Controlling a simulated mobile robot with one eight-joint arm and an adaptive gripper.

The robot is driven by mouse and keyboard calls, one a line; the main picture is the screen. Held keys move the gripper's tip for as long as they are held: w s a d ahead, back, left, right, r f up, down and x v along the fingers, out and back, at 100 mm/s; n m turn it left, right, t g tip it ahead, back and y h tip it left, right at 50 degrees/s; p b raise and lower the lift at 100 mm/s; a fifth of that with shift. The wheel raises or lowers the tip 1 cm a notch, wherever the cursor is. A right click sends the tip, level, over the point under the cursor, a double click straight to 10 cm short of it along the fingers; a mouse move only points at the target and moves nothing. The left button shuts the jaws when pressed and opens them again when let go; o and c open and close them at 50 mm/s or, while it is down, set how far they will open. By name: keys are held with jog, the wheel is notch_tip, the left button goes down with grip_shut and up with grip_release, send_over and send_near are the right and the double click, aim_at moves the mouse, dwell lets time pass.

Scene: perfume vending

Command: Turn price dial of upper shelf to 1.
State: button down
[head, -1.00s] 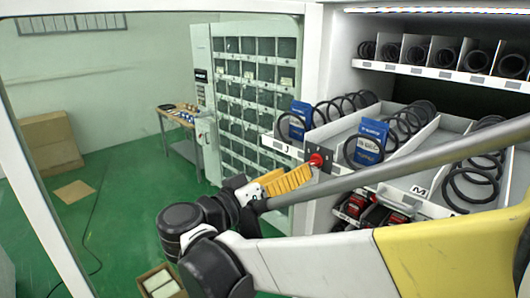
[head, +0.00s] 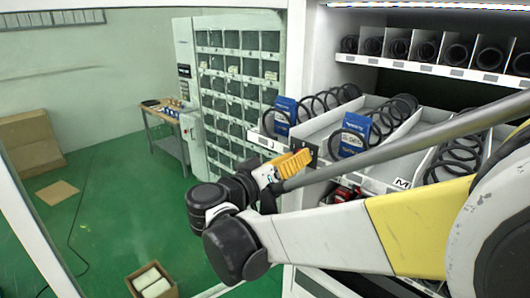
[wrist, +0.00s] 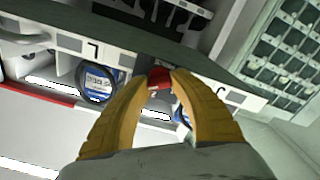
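The red price dial (wrist: 159,78) sits on a dark plate on the front edge of the pulled-out spiral tray (head: 345,172). My gripper (head: 303,159) has ribbed yellow-orange fingers at the tray front. In the wrist view the two fingertips (wrist: 161,75) flank the dial closely, one on each side, and appear shut on it. The number that the dial points to cannot be read.
Blue boxes (head: 353,139) stand in the tray's spirals. A row of black spirals (head: 427,50) fills the shelf above. The white machine frame (head: 313,60) stands beside the tray. A locker cabinet (head: 238,85) and a small table (head: 168,128) stand behind.

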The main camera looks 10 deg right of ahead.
dwell(0.4)
jog(key=n+b, duration=0.2)
jog(key=n, duration=0.3)
jog(key=shift+f+n, duration=0.1)
jog(key=shift+n, duration=0.3)
jog(key=n+b, duration=0.1)
jog(key=n, duration=0.5)
jog(key=shift+b, duration=0.3)
jog(key=n+b, duration=0.1)
jog(key=n, duration=0.5)
jog(key=shift+n, duration=0.3)
jog(key=n, duration=0.5)
jog(key=shift+b, duration=0.35)
jog(key=shift+n, duration=0.4)
jog(key=c, duration=1.1)
grip_release()
jog(key=shift+f, duration=0.1)
